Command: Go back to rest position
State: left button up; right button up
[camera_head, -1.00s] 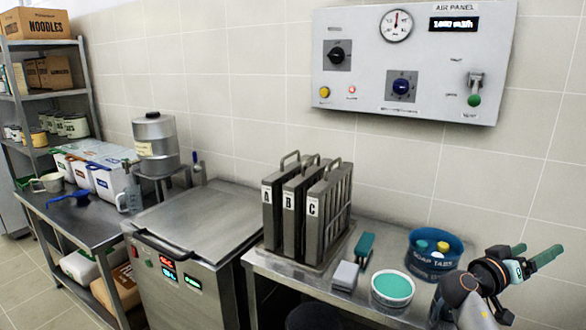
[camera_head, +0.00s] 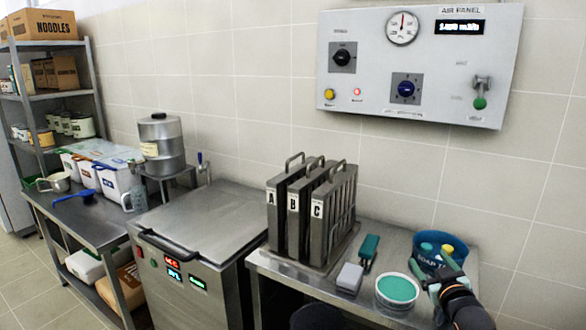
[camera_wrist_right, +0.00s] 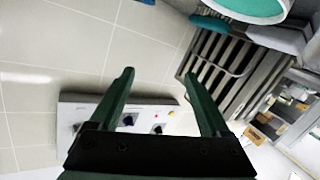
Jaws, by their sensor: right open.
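My right gripper (camera_head: 434,268) is at the lower right of the head view, in front of the blue soap tabs tub (camera_head: 455,246) and overlapping it in the picture. Its green fingers point up, away from me. In the right wrist view the gripper (camera_wrist_right: 159,74) has its two fingers well apart with nothing between them. Whether it touches the tub cannot be told. My left gripper is not in view.
The steel side table holds a rack with panels A, B and C (camera_head: 317,210), a grey block (camera_head: 350,278), a green-handled brush (camera_head: 369,250) and a teal-filled bowl (camera_head: 398,288). A steel machine (camera_head: 200,225) stands left. The air panel (camera_head: 420,62) hangs above.

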jog(key=s+a+f+g+y, duration=0.15)
jog(key=s+a+f, duration=0.25)
jog(key=s+f, duration=0.4)
jog(key=s+a+f+g+y, duration=0.1)
jog(key=s+a+f+g, duration=0.1)
jog(key=s+a+f, duration=0.5)
jog(key=s+a+f+g+y, duration=0.1)
jog(key=s+a+f+g, duration=0.1)
jog(key=s+f, duration=0.8)
jog(key=s+a+f+g, duration=0.1)
jog(key=s+a, duration=0.1)
jog(key=s, duration=0.5)
jog(key=s+a+f+g, duration=0.1)
jog(key=s+a+f, duration=0.1)
jog(key=s, duration=0.5)
jog(key=shift+s+m, duration=0.15)
jog(key=shift+m, duration=0.15)
dwell(2.7)
